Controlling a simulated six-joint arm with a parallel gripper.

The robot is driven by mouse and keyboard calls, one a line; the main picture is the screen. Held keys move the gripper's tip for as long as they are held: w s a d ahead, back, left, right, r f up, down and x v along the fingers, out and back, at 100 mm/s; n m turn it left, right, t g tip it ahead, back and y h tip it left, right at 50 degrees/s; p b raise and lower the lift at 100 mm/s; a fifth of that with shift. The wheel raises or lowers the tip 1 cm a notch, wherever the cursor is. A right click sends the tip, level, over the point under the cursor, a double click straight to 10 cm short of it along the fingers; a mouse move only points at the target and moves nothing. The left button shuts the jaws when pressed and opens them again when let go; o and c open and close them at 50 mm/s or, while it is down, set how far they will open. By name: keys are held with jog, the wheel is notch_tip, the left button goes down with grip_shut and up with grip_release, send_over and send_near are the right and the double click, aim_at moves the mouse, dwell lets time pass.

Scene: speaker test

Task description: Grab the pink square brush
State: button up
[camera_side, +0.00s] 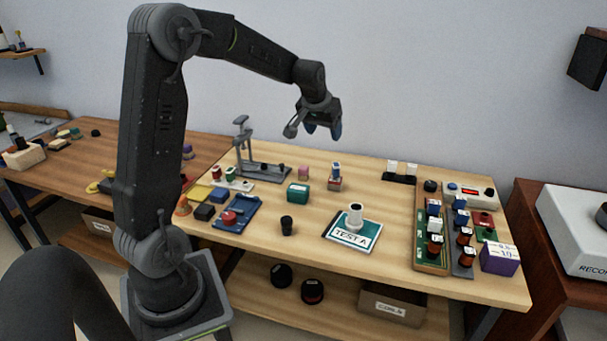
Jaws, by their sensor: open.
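A small pink block-shaped item (303,173) stands on the wooden table toward its back edge; it is the only clearly pink square thing I see. It is too small to tell whether it has bristles. My gripper (323,131) is open and points down, high above the back of the table. In the picture it is above and slightly right of the pink item, well apart from it. Nothing shows between its fingers.
A green box (297,192) stands in front of the pink item. A small blue-and-red stack (335,178) is to its right, and a grey stand (262,168) to its left. A white cup (355,215) stands on a TEST A board (345,239).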

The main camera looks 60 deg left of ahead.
jog(key=w+a+f+n, duration=0.1)
jog(key=w+a+f, duration=0.1)
jog(key=a+f, duration=0.55)
jog(key=n+g, duration=0.1)
jog(key=n, duration=0.1)
send_near(303, 168)
jog(key=shift+y, duration=0.4)
jog(key=x, duration=0.5)
jog(key=shift+s+d+f, duration=0.1)
jog(key=shift+f, duration=0.25)
jog(key=shift+w+x, duration=0.2)
jog(key=shift+x, duration=2.7)
jog(key=shift+d, duration=0.1)
jog(key=c, duration=1)
jog(key=shift+r, duration=0.1)
